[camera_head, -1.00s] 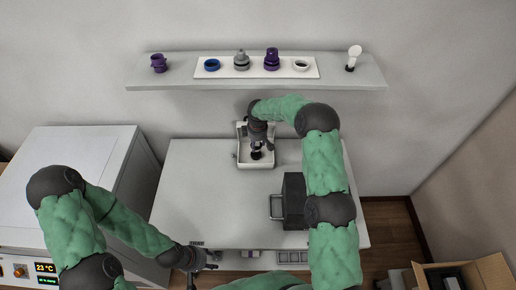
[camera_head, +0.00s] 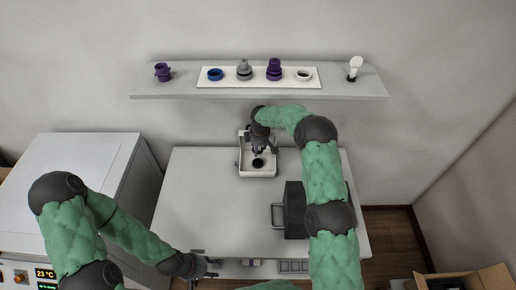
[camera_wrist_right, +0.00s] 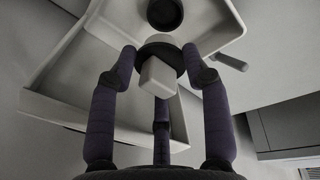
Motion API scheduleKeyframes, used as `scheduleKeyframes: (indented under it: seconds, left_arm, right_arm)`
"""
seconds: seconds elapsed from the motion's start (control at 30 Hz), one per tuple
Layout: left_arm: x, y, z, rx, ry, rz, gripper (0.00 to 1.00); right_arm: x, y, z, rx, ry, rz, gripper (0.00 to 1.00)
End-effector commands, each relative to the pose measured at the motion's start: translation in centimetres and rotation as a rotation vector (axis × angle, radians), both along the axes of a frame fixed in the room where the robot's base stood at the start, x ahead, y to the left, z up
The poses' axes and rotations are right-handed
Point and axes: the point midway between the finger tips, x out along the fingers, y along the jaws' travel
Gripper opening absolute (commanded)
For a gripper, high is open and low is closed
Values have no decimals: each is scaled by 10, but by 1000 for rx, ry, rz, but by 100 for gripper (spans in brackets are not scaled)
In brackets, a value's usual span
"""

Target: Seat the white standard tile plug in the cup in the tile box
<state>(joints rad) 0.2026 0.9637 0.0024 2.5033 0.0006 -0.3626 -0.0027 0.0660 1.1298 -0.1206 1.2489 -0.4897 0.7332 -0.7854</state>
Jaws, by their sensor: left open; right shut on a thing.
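The tile box (camera_head: 243,170) is a white open tray at the back of the table. A round black cup (camera_head: 258,163) lies in it; it also shows in the right wrist view as a dark disc (camera_wrist_right: 165,13). My right gripper (camera_head: 259,151) is over the box. In the right wrist view, its dark fingers are shut on the white plug (camera_wrist_right: 158,77), which has a square white end and a black collar. The cup appears beyond the plug, apart from it in the picture. My left gripper (camera_head: 209,268) is open and empty near the table's front edge.
A dark case with a handle (camera_head: 294,211) stands on the table right of the box. A wall shelf (camera_head: 160,91) above holds several rings and fittings and a white bulb-like item (camera_head: 355,66). The table's left half is clear.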

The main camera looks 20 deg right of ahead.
Motion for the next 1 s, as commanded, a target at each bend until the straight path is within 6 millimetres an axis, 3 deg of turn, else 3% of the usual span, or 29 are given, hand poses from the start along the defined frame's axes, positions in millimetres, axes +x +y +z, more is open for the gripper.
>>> scheduleKeyframes:
  seconds: [0.5, 1.0]
  left_arm:
    - [0, 0, -37, 0, 0, 0, 45]
    - [0, 0, -40, 0, 0, 0, 45]
  right_arm:
    - [0, 0, -50, 0, 0, 0, 14]
    - [0, 0, -54, 0, 0, 0, 14]
